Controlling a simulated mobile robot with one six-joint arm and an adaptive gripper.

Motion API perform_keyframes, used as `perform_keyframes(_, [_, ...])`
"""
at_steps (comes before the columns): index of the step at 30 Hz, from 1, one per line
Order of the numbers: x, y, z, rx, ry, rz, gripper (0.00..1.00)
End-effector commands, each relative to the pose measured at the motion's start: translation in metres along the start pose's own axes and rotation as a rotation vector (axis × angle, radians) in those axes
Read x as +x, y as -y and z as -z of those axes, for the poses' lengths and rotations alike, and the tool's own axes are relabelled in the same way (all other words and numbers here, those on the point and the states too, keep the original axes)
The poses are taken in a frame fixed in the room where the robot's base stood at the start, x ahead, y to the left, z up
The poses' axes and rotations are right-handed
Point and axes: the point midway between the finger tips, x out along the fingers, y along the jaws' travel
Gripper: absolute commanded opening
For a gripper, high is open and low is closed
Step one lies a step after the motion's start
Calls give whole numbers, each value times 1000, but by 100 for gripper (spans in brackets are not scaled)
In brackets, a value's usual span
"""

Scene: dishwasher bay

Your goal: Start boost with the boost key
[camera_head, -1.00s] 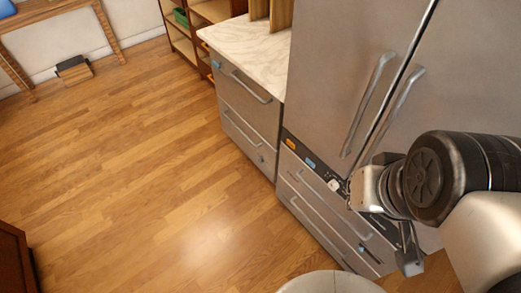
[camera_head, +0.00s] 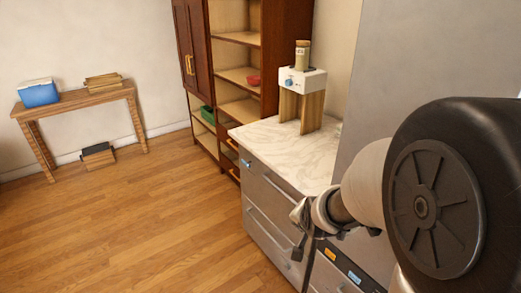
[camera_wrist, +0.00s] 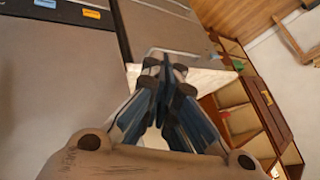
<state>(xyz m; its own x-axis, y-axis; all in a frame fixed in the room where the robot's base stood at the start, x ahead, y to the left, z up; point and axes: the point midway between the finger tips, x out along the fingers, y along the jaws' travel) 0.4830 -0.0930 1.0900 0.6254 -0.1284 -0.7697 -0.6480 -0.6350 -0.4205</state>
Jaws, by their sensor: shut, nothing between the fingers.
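A dark control strip (camera_head: 343,264) runs along the top of the steel front at lower right. It carries an orange key (camera_head: 330,253) and a light blue key (camera_head: 353,277); their labels are too small to read, so I cannot tell which key is boost. In the wrist view the orange key (camera_wrist: 91,14) and the blue key (camera_wrist: 45,3) show at the top left. My gripper (camera_head: 299,238) is shut and empty, in front of the drawers in the head view and apart from both keys. In the wrist view its fingertips (camera_wrist: 165,62) meet. The rest of the strip is out of view.
A marble-topped drawer unit (camera_head: 285,148) stands left of the tall steel front (camera_head: 410,75). A wooden shelf unit (camera_head: 283,50) is behind.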

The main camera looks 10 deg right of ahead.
Motion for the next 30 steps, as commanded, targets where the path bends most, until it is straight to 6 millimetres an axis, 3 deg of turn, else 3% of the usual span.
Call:
perform_keyframes(1, [24, -10, 0, 59, -11, -3, 0])
perform_keyframes(6, [86, -34, 8, 259, -76, 28, 0])
perform_keyframes(15, [181, -99, -2, 611, -181, 108, 0])
perform_keyframes(24, [244, -183, -43, 954, -273, 221, 0])
perform_keyframes(30, [263, -235, -80, 1158, -322, 309, 0])
